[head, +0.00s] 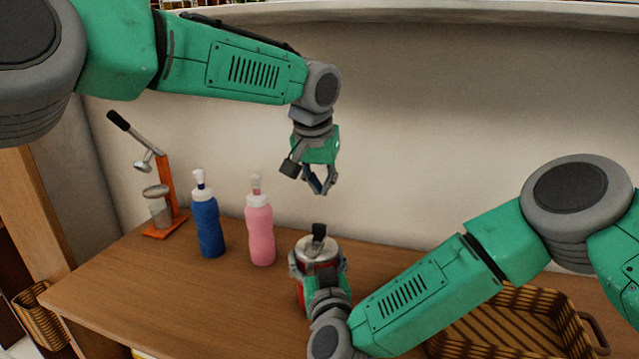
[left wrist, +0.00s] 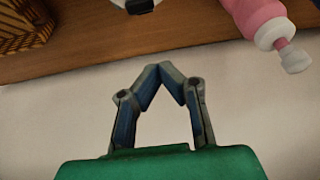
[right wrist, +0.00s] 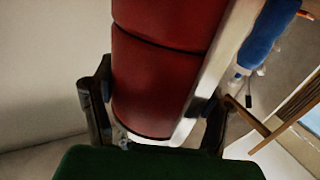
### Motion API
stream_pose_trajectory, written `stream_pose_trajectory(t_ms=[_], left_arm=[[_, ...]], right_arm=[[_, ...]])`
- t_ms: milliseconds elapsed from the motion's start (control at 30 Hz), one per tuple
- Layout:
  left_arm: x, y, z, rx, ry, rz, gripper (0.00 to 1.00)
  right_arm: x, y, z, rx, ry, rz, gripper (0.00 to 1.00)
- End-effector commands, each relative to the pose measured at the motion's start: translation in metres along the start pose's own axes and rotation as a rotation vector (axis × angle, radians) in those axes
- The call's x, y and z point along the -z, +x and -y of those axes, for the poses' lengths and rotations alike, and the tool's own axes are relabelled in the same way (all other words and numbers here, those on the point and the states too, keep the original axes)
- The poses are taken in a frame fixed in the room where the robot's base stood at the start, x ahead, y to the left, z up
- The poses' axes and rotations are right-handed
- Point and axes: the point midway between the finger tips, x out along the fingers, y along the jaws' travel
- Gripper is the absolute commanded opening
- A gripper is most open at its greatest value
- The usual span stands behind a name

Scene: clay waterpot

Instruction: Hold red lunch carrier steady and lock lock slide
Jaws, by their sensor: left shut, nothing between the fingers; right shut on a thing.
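The red lunch carrier (head: 302,291) stands on the table, with a pale metal lid and a dark handle or latch piece (head: 318,236) on top. My right gripper (head: 318,262) is shut around its sides and partly hides it. In the right wrist view the carrier's red stacked body (right wrist: 158,75) fills the space between the fingers, with a pale metal frame strip along one side. My left gripper (head: 321,190) is above the carrier, apart from it and empty. In the left wrist view its fingertips (left wrist: 166,68) meet. I cannot make out the lock slide's position.
A blue bottle (head: 207,225) and a pink bottle (head: 260,230) stand left of the carrier. An orange press (head: 163,200) stands at the far left. A wicker basket (head: 520,300) lies at right, partly behind my right arm. The front left of the table (head: 200,310) is clear.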

Motion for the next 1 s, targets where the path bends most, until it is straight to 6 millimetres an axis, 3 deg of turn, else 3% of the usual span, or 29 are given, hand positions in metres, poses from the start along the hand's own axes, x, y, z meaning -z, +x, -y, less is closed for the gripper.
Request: stream_pose_trajectory(t_ms=[300, 700, 1000], left_arm=[[-0.001, 0.065, -0.001, -0.002, -0.002, 0.002, 0.00], [-0.032, 0.051, 0.000, 0.000, -0.001, -0.001, 0.00], [-0.038, 0.049, 0.000, 0.000, -0.001, -0.001, 0.00]], right_arm=[[0.000, 0.000, 0.001, 0.002, 0.000, 0.001, 0.16], [0.000, -0.001, 0.000, 0.001, 0.000, 0.001, 0.16], [0.000, 0.000, 0.000, 0.001, 0.000, 0.000, 0.16]])
